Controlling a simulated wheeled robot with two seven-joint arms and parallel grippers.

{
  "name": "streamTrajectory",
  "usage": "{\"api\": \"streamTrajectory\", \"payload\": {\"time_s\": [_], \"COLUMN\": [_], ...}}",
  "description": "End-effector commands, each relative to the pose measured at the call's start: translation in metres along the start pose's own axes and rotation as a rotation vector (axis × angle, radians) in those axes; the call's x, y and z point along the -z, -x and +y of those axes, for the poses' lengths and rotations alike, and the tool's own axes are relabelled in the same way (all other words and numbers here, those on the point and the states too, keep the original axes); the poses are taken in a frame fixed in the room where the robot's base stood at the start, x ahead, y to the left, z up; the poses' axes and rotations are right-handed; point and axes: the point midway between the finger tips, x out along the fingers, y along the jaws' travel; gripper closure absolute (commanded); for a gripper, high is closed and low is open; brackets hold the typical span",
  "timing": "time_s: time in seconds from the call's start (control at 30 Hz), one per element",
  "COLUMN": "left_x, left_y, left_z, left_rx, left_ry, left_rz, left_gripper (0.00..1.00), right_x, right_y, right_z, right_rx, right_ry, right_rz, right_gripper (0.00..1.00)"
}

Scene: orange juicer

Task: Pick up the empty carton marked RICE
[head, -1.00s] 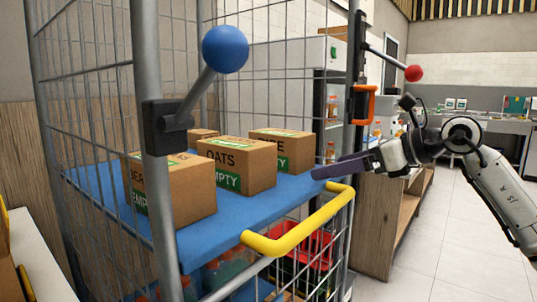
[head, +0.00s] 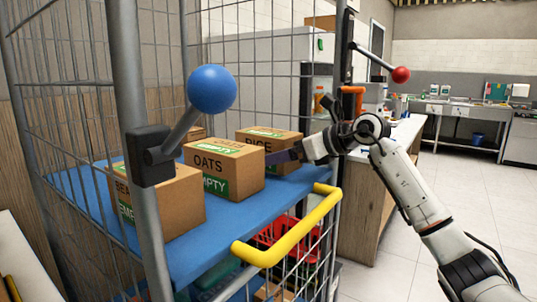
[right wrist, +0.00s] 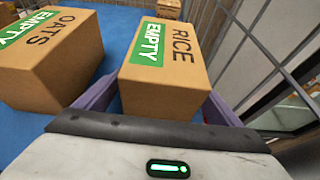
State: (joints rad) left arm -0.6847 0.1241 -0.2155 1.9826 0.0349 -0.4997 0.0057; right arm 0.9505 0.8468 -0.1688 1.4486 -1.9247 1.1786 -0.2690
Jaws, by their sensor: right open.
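The RICE carton (head: 284,143) is a brown box with a green EMPTY label, standing on the blue shelf of a wire cage cart in the head view. In the right wrist view the RICE carton (right wrist: 168,75) lies straight ahead. My right gripper (head: 275,158) is open, with its purple fingers low at the near end of the carton. In the right wrist view one finger of the gripper (right wrist: 160,105) shows on each side of the carton's near end. Contact cannot be told. My left gripper is not in view.
The OATS carton (head: 225,172) stands close beside the RICE carton, and another carton (head: 172,200) stands nearer. The cart has wire mesh walls, a yellow handle (head: 290,232) and a blue-knobbed lever (head: 212,90). Clear floor (head: 450,200) lies to the right.

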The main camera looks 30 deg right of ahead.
Motion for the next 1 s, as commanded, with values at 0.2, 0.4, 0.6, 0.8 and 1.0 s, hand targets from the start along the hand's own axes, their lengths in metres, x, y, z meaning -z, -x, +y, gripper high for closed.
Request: {"api": "streamTrajectory", "payload": {"time_s": [0.2,0.4,0.6,0.8,1.0], "left_x": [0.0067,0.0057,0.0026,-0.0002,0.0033], "left_y": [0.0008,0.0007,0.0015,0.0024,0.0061], "left_z": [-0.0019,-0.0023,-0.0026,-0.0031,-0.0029], "left_rx": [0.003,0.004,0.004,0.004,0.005], "left_ry": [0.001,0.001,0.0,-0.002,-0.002], "left_rz": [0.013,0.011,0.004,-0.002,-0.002], "left_gripper": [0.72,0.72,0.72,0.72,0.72], "right_x": [-0.0005,-0.0003,-0.0003,-0.0006,-0.0032], "right_y": [-0.0133,-0.0129,-0.0127,-0.0125,-0.0108], "right_z": [-0.0002,-0.0004,-0.0005,-0.0005,-0.0012], "right_rx": [0.001,0.002,0.002,0.002,0.003], "right_ry": [-0.001,0.0,-0.001,0.0,0.001], "right_rz": [-0.001,-0.001,-0.001,-0.002,-0.001], "right_gripper": [0.12,0.2,0.54,0.56,0.56]}}
